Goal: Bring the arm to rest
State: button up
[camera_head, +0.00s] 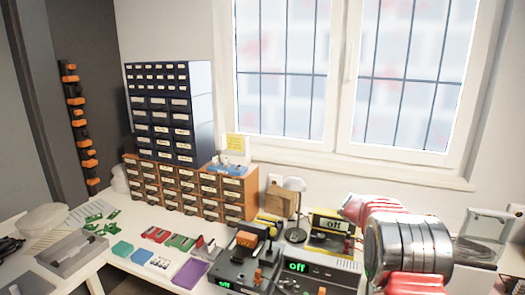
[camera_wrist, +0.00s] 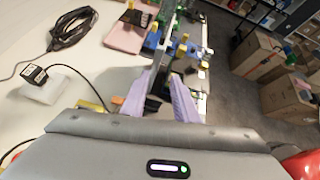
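My gripper (camera_wrist: 165,82) shows in the wrist view, its two lilac fingers pointing away from the camera. The fingers stand apart, and I see nothing clearly held between them. Dark and grey items show behind the gap; I cannot tell how far off they are. In the head view my red and silver arm (camera_head: 408,245) is raised at the lower right, in front of the bench. The gripper itself cannot be made out there.
A bench carries drawer cabinets (camera_head: 170,115), a lamp (camera_head: 294,184), electronic units (camera_head: 310,272) and a purple tray (camera_head: 190,273). In the wrist view, a black cable (camera_wrist: 72,28) lies on the white top, and cartons (camera_wrist: 290,97) stand on the floor at right.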

jog(key=s+a+r+m+t+y, duration=0.3)
jog(key=s+a+m, duration=0.2)
jog(key=s+a, duration=0.5)
jog(key=s+a+r+m+t+y, duration=0.3)
jog(key=s+a+r+m+y, duration=0.1)
jog(key=s+a, duration=0.7)
jog(key=s+a+r+m+t+y, duration=0.3)
jog(key=s+a+m, duration=0.4)
jog(key=s+a, duration=0.4)
jog(key=shift+r+y, duration=0.4)
jog(key=shift+r, duration=0.05)
